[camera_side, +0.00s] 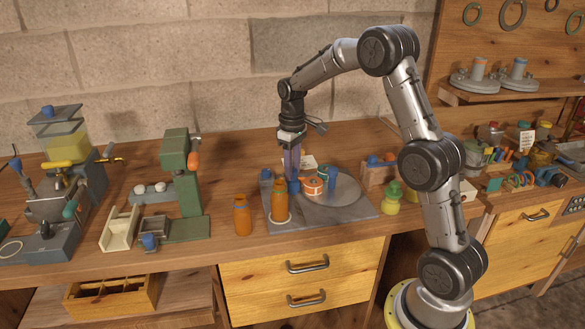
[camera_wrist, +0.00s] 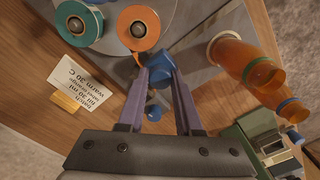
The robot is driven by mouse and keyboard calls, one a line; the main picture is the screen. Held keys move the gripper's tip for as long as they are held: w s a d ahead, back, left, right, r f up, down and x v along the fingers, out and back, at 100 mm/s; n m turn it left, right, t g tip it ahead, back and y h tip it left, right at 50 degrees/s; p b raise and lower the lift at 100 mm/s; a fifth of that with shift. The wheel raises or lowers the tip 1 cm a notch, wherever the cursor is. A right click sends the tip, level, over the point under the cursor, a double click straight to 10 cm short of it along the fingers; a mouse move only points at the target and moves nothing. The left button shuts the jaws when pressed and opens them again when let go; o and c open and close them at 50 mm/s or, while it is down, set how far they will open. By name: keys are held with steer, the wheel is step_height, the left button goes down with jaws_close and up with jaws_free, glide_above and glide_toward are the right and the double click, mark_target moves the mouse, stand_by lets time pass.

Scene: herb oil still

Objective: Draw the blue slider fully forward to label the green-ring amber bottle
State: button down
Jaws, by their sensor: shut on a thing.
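My gripper (camera_side: 292,176) points down over the grey labelling plate (camera_side: 345,214). Its fingers (camera_wrist: 159,78) are shut on the blue slider (camera_wrist: 160,66), which also shows under the fingertips in the side view (camera_side: 293,187). One amber bottle (camera_side: 279,203) stands upright on the plate's front left, in front of the slider. A second amber bottle (camera_side: 241,216) stands on the bench left of the plate.
An orange label roll (camera_wrist: 138,28) and a teal roll (camera_wrist: 78,22) sit close to the slider. Another blue knob (camera_wrist: 153,112) is near my fingers. A paper card (camera_wrist: 92,75) lies behind. A green press (camera_side: 183,175) stands left; a yellow-green bottle (camera_side: 392,198) stands right.

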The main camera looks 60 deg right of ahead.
steer(key=s+a, duration=0.9)
steer(key=shift+s+a+r, duration=0.1)
steer(key=shift+s+a, duration=0.15)
steer(key=shift+a, duration=0.05)
steer(key=c, duration=0.6)
jaws_free()
steer(key=shift+r, duration=0.35)
step_height(320, 180, up, 13)
steer(key=shift+r, duration=0.1)
